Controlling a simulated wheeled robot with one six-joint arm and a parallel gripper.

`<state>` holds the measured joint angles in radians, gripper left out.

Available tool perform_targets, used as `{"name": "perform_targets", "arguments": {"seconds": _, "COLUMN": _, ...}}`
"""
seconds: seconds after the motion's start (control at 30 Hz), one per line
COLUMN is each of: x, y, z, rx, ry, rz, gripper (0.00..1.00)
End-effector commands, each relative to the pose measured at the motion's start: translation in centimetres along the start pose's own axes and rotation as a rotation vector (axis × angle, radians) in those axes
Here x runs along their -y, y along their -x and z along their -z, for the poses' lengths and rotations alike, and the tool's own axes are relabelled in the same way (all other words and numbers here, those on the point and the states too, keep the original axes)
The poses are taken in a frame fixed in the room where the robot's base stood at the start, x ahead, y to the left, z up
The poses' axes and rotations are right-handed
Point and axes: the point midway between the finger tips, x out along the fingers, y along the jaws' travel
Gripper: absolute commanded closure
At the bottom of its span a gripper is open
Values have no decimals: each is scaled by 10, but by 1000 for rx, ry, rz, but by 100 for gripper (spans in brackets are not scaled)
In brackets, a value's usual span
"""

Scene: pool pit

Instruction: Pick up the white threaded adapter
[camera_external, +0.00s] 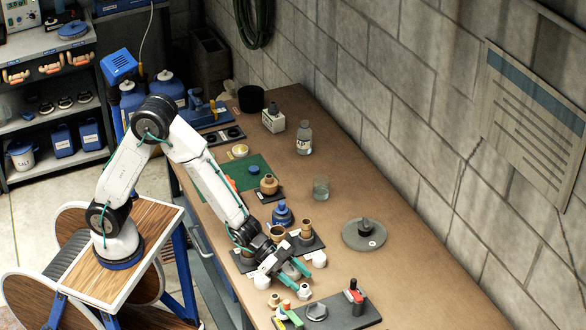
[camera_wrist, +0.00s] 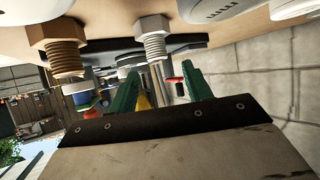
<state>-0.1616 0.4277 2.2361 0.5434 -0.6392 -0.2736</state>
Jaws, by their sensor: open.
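The white threaded adapter (camera_external: 304,292) stands on the workbench near its front edge, just beyond my gripper's fingertips. In the wrist view, which looks upside down, the pale adapter (camera_wrist: 152,40) hangs from the top with its hex head against the bench and its thread pointing down. My gripper (camera_external: 293,278) is low over the bench with its green fingers spread and nothing held between them. In the wrist view the adapter lies roughly in line with the gap between the fingers (camera_wrist: 160,72). A tan threaded fitting (camera_external: 274,300) stands left of it and shows brown in the wrist view (camera_wrist: 61,48).
White round caps (camera_external: 262,282) (camera_external: 319,259) flank my gripper. A grey disc (camera_external: 364,234) is to the right. The right bench surface is mostly clear beside the block wall.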

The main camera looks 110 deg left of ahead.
Motion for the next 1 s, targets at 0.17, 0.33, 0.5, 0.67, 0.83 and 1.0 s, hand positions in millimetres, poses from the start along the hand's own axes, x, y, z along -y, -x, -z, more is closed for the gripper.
{"name": "perform_targets", "arguments": {"seconds": 0.17, "x": 0, "y": -22, "z": -18, "rx": 2, "ry": 1, "rz": -1, "gripper": 50}}
{"name": "perform_targets", "arguments": {"seconds": 0.33, "x": 0, "y": -38, "z": -17, "rx": 2, "ry": 1, "rz": 0, "gripper": 50}}
{"name": "perform_targets", "arguments": {"seconds": 0.5, "x": 0, "y": -39, "z": -17, "rx": 2, "ry": 1, "rz": 1, "gripper": 50}}
{"name": "perform_targets", "arguments": {"seconds": 0.67, "x": 0, "y": -39, "z": -17, "rx": 2, "ry": 1, "rz": 1, "gripper": 75}}
{"name": "perform_targets", "arguments": {"seconds": 0.83, "x": 0, "y": -38, "z": -16, "rx": 2, "ry": 1, "rz": 1, "gripper": 99}}
{"name": "perform_targets", "arguments": {"seconds": 1.0, "x": 0, "y": -38, "z": -16, "rx": 2, "ry": 1, "rz": 1, "gripper": 99}}
